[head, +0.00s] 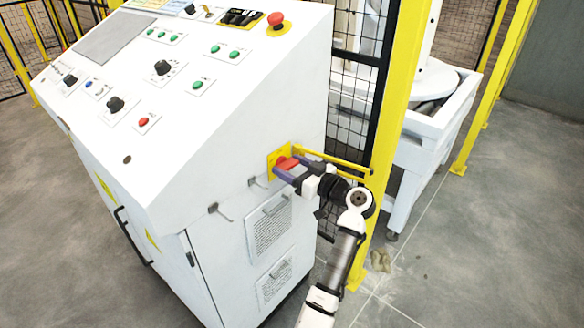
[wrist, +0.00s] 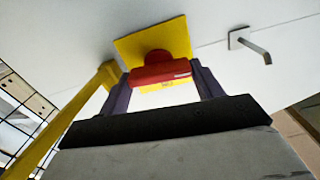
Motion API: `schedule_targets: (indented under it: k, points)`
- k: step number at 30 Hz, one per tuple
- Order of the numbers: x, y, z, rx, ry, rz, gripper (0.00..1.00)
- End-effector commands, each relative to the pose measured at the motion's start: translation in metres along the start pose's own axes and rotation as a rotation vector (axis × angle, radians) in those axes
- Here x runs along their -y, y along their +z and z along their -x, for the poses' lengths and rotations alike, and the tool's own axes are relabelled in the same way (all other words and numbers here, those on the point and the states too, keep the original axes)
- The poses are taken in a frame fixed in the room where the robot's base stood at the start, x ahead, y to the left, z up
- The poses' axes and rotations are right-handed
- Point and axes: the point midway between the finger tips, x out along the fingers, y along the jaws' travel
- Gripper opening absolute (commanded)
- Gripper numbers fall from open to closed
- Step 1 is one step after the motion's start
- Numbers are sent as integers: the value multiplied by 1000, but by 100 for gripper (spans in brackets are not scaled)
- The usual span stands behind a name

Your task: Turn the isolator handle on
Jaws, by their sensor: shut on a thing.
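The isolator handle (head: 287,162) is red and sits on a yellow square plate (head: 274,157) on the right side wall of the white control cabinet. In the wrist view the red handle (wrist: 160,72) lies crosswise in front of its yellow plate (wrist: 178,38). My gripper (head: 287,168) reaches the handle from the right, and its purple-grey fingers (wrist: 161,80) stand at both ends of the handle. The gripper is shut on the handle. Part of the handle is hidden by the fingers in the head view.
A yellow bar (head: 335,160) sticks out just beside the handle, close to my gripper; it also shows in the wrist view (wrist: 75,118). A grey hook (wrist: 250,44) is on the cabinet wall (head: 230,150). A yellow fence post (head: 400,90) with black mesh stands behind my arm.

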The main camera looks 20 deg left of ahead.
Motion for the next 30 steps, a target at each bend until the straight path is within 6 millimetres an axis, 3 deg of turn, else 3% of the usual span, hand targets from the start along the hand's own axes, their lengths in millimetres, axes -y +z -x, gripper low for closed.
schedule_targets:
  k: [30]
  points:
    - [-4, -1, 1, -1, 0, -922, 43]
